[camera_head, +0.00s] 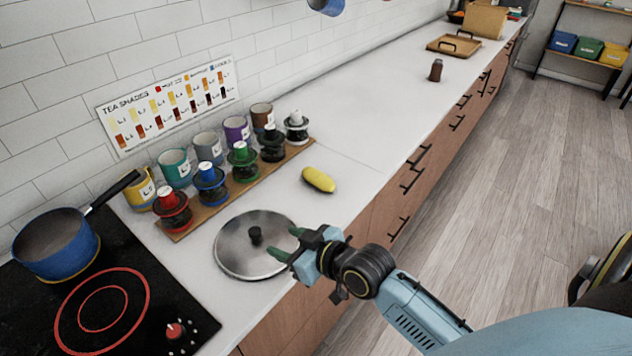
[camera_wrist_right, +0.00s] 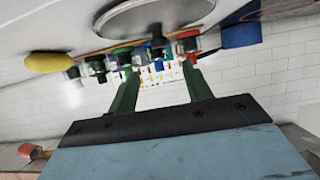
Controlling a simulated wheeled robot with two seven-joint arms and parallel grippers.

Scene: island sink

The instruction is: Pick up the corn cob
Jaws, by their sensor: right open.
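The yellow corn cob (camera_head: 319,180) lies on the white countertop (camera_head: 362,165), to the right of the wooden board of jars. It also shows at the left of the right wrist view (camera_wrist_right: 49,62). My right gripper (camera_head: 287,244) is open and empty, with green fingertips over the right edge of the metal lid. It is apart from the corn cob, nearer to me. Its two fingers (camera_wrist_right: 158,80) stand spread in the right wrist view. My left gripper is not in view.
A metal lid (camera_head: 235,262) with a black knob lies on the counter beside the stove. A blue pot (camera_head: 60,254) stands on the black hob. A brown bottle (camera_head: 436,70) stands farther along; counter around the cob is clear.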

